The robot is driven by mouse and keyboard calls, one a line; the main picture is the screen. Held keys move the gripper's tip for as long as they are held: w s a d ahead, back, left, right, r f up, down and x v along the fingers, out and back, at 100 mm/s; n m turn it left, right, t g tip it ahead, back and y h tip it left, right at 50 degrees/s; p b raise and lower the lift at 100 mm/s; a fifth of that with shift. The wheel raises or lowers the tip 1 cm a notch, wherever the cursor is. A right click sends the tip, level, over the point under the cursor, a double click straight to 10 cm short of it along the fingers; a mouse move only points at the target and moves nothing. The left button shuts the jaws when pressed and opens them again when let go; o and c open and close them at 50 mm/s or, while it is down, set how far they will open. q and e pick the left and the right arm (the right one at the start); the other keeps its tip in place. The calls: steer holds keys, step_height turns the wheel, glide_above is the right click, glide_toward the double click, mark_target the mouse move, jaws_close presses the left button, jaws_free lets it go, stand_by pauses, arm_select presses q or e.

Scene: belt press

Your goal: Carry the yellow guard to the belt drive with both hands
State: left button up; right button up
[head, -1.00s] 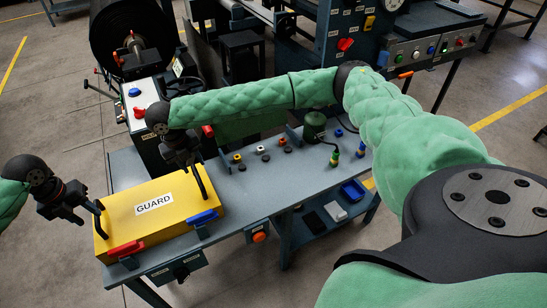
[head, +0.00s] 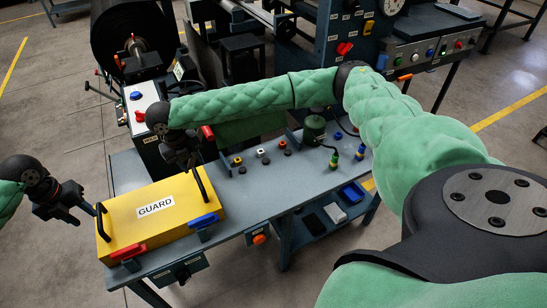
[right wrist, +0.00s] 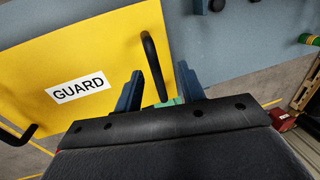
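The yellow guard (head: 165,236), a box labelled GUARD, lies on the left part of the blue-grey bench. It has a black handle at each end; the left handle (head: 101,222) and right handle (head: 201,184) show in the head view. My left gripper (head: 88,209) is just left of the left handle; its finger opening is too small to tell. My right gripper (right wrist: 158,88) is open, with its two blue-grey fingers apart. In the right wrist view the right handle (right wrist: 153,62) lies between the fingers, and neither finger visibly presses on it.
A red clamp (head: 129,252) and a blue clamp (head: 204,221) sit at the guard's front edge. Small knobs and a green cylinder (head: 314,128) stand on the bench (head: 262,192) to the right. A lower shelf holds a blue bin (head: 352,192). Machines stand behind.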

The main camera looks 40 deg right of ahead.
arm_select(q)
steer(key=shift+a+r+p, duration=0.35)
steer(key=shift+a+r, duration=0.1)
steer(key=shift+a, duration=0.25)
steer(key=shift+a+r+p, duration=0.4)
steer(key=shift+a+r, duration=0.05)
steer(key=shift+a, duration=0.25)
steer(key=shift+a+r+p, duration=0.35)
steer(key=shift+a+r, duration=0.1)
steer(key=shift+a, duration=0.25)
arm_select(e)
steer(key=shift+r, duration=1.2)
arm_select(q)
steer(key=shift+r, duration=0.15)
arm_select(e)
steer(key=shift+r, duration=0.2)
arm_select(q)
step_height(320, 180, up, 6)
steer(key=p, duration=0.6)
steer(key=shift+r+p, duration=0.25)
steer(key=shift+p, duration=0.1)
arm_select(e)
step_height(320, 180, up, 6)
steer(key=a, duration=0.1)
steer(key=shift+a+r, duration=0.2)
steer(key=shift+r, duration=0.05)
steer(key=shift+w, duration=0.15)
